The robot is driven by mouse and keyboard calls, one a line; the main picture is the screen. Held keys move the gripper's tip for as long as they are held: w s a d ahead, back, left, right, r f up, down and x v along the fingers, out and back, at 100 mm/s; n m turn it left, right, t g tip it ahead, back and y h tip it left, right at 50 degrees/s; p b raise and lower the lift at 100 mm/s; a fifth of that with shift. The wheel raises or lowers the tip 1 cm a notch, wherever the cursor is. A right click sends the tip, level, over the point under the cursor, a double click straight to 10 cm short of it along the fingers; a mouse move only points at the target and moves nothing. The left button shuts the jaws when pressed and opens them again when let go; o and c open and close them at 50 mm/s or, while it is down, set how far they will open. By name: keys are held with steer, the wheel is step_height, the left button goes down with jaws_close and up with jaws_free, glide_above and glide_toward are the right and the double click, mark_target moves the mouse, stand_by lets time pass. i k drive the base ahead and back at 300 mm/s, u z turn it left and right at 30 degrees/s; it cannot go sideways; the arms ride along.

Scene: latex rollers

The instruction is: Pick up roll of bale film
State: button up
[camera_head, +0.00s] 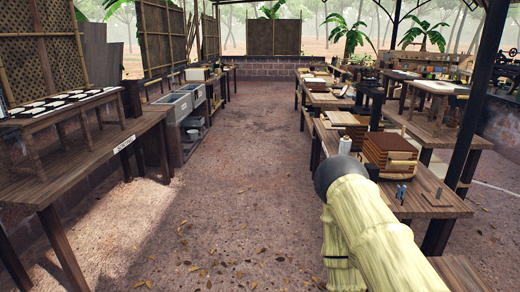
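A small upright white roll (345,145), which looks like the roll of bale film, stands on the right-hand workbench beside a stack of brown sheets. Its lower end is close to the dark rounded end of my arm in the picture. My arm, in a pale yellow cover, fills the lower right and hides part of the bench's near edge. My gripper does not show, so I cannot tell its place relative to the roll.
The stack of brown sheets (390,149) and a small blue-handled tool (401,192) are on the same bench (425,205). A dark post (475,100) rises at the right. A long wooden table (75,165) and grey sinks (178,108) line the left. The earth aisle (235,190) is clear.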

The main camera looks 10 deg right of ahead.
mark_target(346, 142)
steer(key=z, duration=0.2)
steer(key=i, duration=1.6)
steer(key=z, duration=0.25)
steer(key=i, duration=1.55)
steer(key=z, duration=0.05)
